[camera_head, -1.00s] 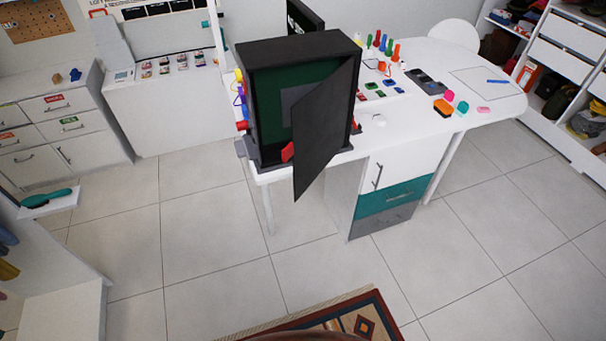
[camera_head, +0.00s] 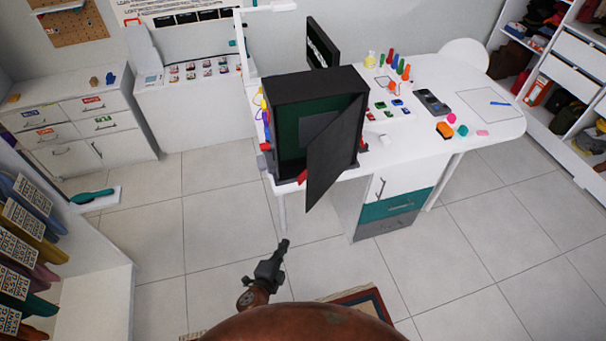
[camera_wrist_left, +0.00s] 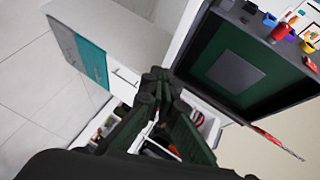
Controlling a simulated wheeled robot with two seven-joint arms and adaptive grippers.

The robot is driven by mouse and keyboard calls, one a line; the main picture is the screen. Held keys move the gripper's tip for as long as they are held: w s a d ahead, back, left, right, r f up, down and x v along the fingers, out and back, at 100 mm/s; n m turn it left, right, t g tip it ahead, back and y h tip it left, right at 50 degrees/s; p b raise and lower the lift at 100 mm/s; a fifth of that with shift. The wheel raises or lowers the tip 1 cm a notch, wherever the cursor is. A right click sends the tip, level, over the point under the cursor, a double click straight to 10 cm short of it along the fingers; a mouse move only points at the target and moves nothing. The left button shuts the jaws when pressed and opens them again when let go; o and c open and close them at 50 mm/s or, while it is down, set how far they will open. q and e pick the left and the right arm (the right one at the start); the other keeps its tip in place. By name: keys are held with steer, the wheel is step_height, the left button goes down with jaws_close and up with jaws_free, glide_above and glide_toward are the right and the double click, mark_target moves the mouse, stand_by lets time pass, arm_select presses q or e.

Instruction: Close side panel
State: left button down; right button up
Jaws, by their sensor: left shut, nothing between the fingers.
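A black box-shaped case (camera_head: 318,82) stands on the white desk, with a dark green interior and a grey square inside. Its black side panel (camera_head: 334,155) hangs open at the right edge, swung out toward me past the desk's front edge. My left gripper (camera_head: 284,244) is shut and empty, over the floor below and left of the panel, apart from it. In the left wrist view the gripper fingertips (camera_wrist_left: 158,76) are together, and the case's open green interior (camera_wrist_left: 255,45) is to their right. I cannot pick out the panel clearly there. My right gripper is not in view.
The white desk (camera_head: 465,120) carries colored pegs, small blocks and a dark device right of the case. A cabinet with a teal drawer (camera_head: 394,208) stands beneath. Shelves stand at the left and far right. The tiled floor before the desk is mostly clear, with a rug (camera_head: 362,303).

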arm_select(q)
steer(key=s+d+r+m+t+h+p, duration=0.1)
steer(key=d+r+m+p, duration=0.15)
steer(key=r, duration=0.95)
steer(key=s+d+r+m+t+h+p, duration=0.15)
steer(key=d+r, duration=0.25)
steer(key=r, duration=0.7)
steer(key=w+p, duration=0.2)
steer(key=w, duration=0.9)
steer(key=shift+w, duration=0.3)
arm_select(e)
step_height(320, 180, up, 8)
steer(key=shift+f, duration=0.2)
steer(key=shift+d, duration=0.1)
